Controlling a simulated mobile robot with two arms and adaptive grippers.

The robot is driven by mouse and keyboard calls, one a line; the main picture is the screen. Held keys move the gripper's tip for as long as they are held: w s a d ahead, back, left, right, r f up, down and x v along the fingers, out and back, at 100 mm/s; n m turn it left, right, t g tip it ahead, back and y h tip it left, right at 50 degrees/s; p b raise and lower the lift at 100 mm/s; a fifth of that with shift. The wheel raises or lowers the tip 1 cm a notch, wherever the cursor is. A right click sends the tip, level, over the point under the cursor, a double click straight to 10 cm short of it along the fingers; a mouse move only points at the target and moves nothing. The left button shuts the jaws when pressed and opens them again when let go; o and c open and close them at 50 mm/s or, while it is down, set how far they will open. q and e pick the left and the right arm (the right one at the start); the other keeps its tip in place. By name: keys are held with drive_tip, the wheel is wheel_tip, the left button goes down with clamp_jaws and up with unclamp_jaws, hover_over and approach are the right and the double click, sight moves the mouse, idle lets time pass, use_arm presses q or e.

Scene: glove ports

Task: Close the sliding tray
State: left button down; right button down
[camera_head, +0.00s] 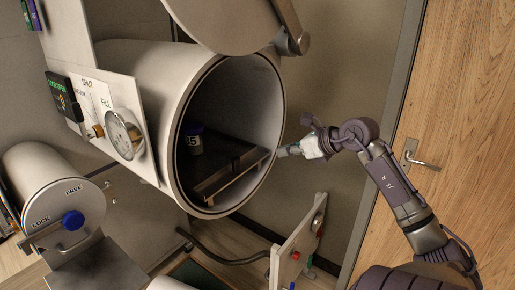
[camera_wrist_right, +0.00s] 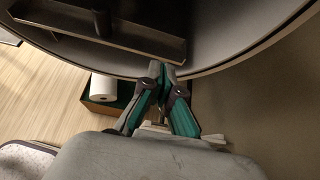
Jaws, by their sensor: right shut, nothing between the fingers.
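The dark sliding tray (camera_head: 240,160) with a raised light metal lip lies in the round open mouth of the white cylindrical chamber (camera_head: 150,75). Its lip reaches close to the chamber's right rim. My right gripper (camera_head: 281,153) is shut and empty at the right rim, beside the lip's right end. In the right wrist view the shut fingertips (camera_wrist_right: 164,68) are just below the tray's lip (camera_wrist_right: 130,42); contact cannot be told. My left gripper is out of view.
The round chamber door (camera_head: 225,20) stands open above the mouth. A gauge (camera_head: 124,134) sits on the left panel. A smaller cylinder (camera_head: 55,190) with a blue knob is lower left. A wooden door (camera_head: 460,130) is at right. A box with a white roll (camera_wrist_right: 104,87) is below.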

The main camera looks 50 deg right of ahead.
drive_tip(key=p, duration=0.2)
approach(250, 152)
drive_tip(key=x, duration=0.4)
drive_tip(key=shift+s+d+f, duration=0.15)
drive_tip(key=shift+d+f, duration=0.05)
drive_tip(key=shift+f, duration=0.25)
drive_tip(key=shift+w+a, duration=0.15)
drive_tip(key=shift+w, duration=0.65)
drive_tip(key=shift+w+f+p, duration=0.25)
drive_tip(key=shift+w+p, duration=0.05)
drive_tip(key=shift+w, duration=0.35)
drive_tip(key=shift+s, duration=0.15)
